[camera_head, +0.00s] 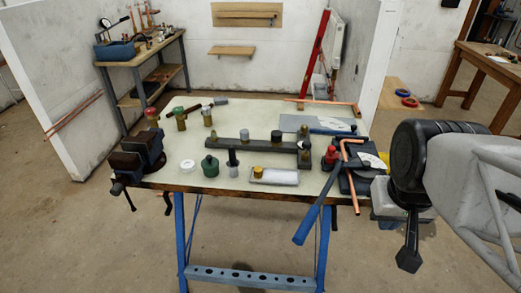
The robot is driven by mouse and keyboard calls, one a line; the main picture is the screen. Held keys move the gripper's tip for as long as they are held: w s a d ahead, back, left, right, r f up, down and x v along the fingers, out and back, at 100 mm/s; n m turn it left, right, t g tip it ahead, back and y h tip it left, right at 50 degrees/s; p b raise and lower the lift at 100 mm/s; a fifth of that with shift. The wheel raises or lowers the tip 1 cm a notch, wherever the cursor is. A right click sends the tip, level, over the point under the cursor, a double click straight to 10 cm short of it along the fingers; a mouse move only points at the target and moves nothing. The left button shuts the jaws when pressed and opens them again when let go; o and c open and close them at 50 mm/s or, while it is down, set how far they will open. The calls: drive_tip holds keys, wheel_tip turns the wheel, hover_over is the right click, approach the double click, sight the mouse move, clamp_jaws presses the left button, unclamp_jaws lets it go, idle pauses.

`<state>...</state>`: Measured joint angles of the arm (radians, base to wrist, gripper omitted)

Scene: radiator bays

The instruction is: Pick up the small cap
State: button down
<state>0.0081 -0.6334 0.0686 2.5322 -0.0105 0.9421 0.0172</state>
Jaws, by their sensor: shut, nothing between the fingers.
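I cannot tell for certain which thing is the small cap. A small white round piece (187,165) lies flat near the front left of the workbench top (215,185). A small brass-coloured piece (259,170) sits on a pale tray (285,177) at the front middle. My gripper (408,262) hangs at the right, off the bench's right end, pointing down. It is shut and empty, well apart from both pieces.
A vise (137,158) is clamped at the bench's left end. A dark green bottle (210,167) and a dark upright tool (232,162) stand near the white piece. A blue-handled tool (310,222) and copper pipe (350,178) overhang the right front edge.

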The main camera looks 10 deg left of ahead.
idle(0.4)
drive_tip(key=c, duration=0.7)
unclamp_jaws()
drive_tip(key=w+a+f+m+g, duration=0.1)
drive_tip(key=w+a+m, duration=0.4)
drive_tip(key=w, duration=0.5)
drive_tip(key=w+a+f+m, duration=0.1)
drive_tip(key=w+a+m, duration=0.35)
drive_tip(key=w, duration=0.55)
drive_tip(key=w+a+f+m, duration=0.3)
drive_tip(key=w+a+f, duration=0.1)
drive_tip(key=w+a, duration=0.1)
drive_tip(key=w+a+f+m+g, duration=0.1)
drive_tip(key=w+a+f+m, duration=0.2)
drive_tip(key=w+a+f, duration=0.1)
drive_tip(key=w+a+f+m, duration=0.3)
drive_tip(key=w+a+f, duration=0.2)
drive_tip(key=w+a, duration=0.2)
drive_tip(key=shift+a+m+g, duration=0.3)
drive_tip(key=shift+a+m, duration=0.05)
drive_tip(key=shift+a, duration=0.2)
drive_tip(key=shift+w+a+f, duration=0.2)
drive_tip(key=shift+a+f, duration=0.1)
